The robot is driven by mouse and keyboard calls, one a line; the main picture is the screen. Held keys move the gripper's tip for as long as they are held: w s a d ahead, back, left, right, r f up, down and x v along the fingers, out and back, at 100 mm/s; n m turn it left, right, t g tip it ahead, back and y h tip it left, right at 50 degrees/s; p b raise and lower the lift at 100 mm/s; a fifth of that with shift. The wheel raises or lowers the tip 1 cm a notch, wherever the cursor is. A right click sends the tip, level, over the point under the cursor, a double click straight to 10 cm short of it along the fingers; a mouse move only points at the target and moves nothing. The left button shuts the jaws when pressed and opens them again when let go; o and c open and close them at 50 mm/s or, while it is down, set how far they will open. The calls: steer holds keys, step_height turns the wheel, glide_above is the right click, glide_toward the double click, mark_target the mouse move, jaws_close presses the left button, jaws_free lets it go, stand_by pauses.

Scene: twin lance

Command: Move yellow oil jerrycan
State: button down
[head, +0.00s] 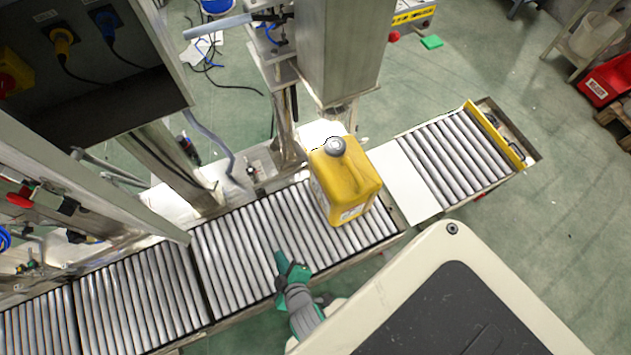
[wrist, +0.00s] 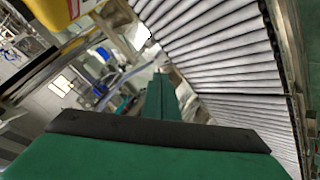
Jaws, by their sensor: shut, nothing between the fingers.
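The yellow oil jerrycan (head: 346,184) stands on the roller conveyor, near the right end of its middle section, with a grey cap on top and a label low on its front. In the wrist view part of the yellow jerrycan (wrist: 58,10) shows at the top left, cut off by the frame edge. My green and black gripper (head: 279,262) is over the front edge of the rollers, to the left of and in front of the jerrycan, apart from it. It is shut and empty. In the wrist view my gripper (wrist: 162,98) points along the conveyor.
The roller conveyor (head: 245,265) runs from lower left to upper right; its rollers left of the jerrycan are bare. A white plate (head: 407,180) bridges to another roller section (head: 465,150) with a yellow end stop (head: 495,135). A steel column (head: 338,50) rises behind the jerrycan.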

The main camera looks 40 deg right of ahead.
steer(key=w+d+f+n+g, duration=0.3)
steer(key=w+d+f, duration=0.2)
steer(key=w+f, duration=0.15)
steer(key=w+d+n+g, duration=0.6)
steer(key=w+d+g, duration=0.15)
steer(key=d, duration=0.55)
steer(key=d+f, duration=0.6)
steer(key=f, duration=0.3)
steer(key=shift+s+h, duration=0.4)
steer(key=shift+s, duration=0.05)
steer(key=shift+d, duration=0.15)
